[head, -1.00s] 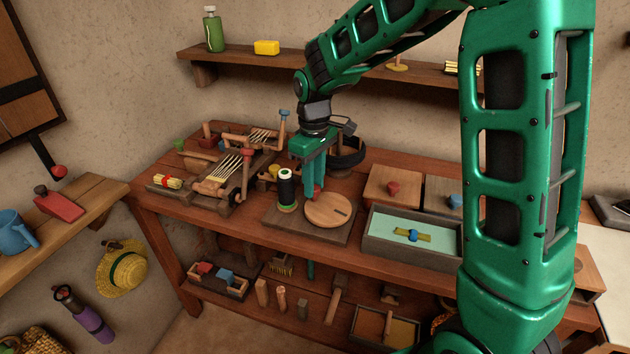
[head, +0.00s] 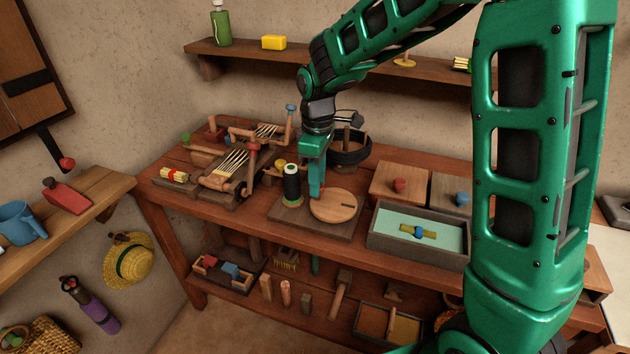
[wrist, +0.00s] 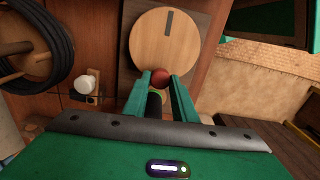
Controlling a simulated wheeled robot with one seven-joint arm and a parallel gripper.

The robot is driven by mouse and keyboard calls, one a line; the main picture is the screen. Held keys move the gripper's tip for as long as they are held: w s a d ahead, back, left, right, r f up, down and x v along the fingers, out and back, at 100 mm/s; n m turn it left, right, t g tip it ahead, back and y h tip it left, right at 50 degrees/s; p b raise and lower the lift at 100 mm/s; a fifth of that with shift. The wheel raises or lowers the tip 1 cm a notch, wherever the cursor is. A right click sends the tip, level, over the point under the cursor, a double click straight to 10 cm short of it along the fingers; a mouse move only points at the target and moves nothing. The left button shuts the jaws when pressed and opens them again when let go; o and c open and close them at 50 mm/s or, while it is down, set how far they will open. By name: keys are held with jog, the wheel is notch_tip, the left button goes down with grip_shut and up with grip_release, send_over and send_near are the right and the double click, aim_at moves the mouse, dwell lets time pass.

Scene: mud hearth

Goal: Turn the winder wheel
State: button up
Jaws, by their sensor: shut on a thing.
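The winder wheel (head: 340,208) is a round, pale wooden disc with a dark slot near its edge. It lies flat on a dark wooden base (head: 345,232) on the workbench. It also shows in the wrist view (wrist: 158,42). A red knob (wrist: 160,79) stands at the wheel's edge, across from the slot. My gripper (head: 316,192) is above the wheel's back left edge, pointing down. Its two green fingers are shut on the red knob, one on each side.
A grey tray with a pale green floor (head: 385,243) is close at right. Wooden boxes with red (head: 399,184) and blue (head: 462,198) knobs sit behind it. A black coil (head: 350,153) stands behind my gripper. Wooden tools (head: 232,170) crowd the bench's left.

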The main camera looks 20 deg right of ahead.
jog(key=shift+w+d, duration=0.1)
jog(key=shift+d, duration=0.05)
jog(key=o, duration=1)
jog(key=shift+o, duration=0.2)
notch_tip(320, 180, up, 11)
jog(key=shift+f, duration=0.1)
